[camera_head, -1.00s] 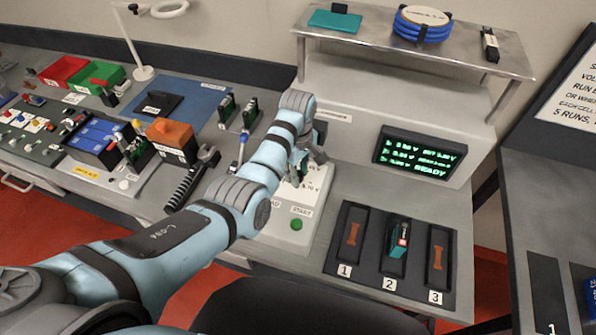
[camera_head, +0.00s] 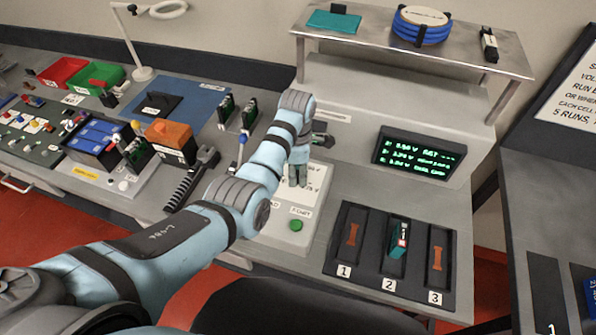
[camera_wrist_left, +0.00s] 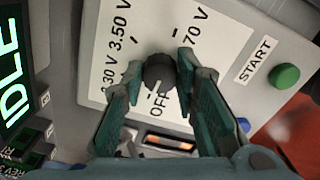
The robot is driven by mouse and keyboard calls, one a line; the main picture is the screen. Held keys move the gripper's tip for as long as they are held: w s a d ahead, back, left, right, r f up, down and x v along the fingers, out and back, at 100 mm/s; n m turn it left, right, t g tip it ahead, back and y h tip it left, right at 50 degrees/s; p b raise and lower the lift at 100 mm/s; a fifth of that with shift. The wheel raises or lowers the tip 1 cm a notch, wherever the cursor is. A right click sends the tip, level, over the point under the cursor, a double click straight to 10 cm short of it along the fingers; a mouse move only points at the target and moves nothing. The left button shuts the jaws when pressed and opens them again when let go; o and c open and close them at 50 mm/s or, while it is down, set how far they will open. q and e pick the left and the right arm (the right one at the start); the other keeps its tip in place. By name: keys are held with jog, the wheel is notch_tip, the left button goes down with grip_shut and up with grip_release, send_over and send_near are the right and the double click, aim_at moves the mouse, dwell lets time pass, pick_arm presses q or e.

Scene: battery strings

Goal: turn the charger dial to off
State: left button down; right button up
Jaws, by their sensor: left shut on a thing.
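The charger dial (camera_wrist_left: 159,72) is a dark round knob on a white label plate with voltage marks and OFF (camera_wrist_left: 158,104), in the left wrist view. My left gripper (camera_wrist_left: 160,66) is shut on the dial, one teal finger on each side. In the head view my left gripper (camera_head: 297,172) points down at the charger panel (camera_head: 318,182), and the arm and gripper hide the dial. My right gripper is not in view.
A green START button (camera_head: 296,225) is near the dial. The lit display (camera_head: 418,155) is to the right. Bay 2 holds a teal cell (camera_head: 398,238); bays 1 and 3 look empty. An orange-topped block (camera_head: 169,133) and a black-handled tool (camera_head: 190,180) lie left of my arm.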

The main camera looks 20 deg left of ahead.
pick_arm(q)
jog(key=shift+s+a+f+n, duration=0.1)
jog(key=shift+n, duration=0.2)
jog(key=c, duration=1.2)
grip_release()
jog(key=shift+a, duration=0.1)
jog(key=shift+c, duration=0.2)
notch_tip(320, 180, up, 8)
jog(key=shift+f, duration=0.2)
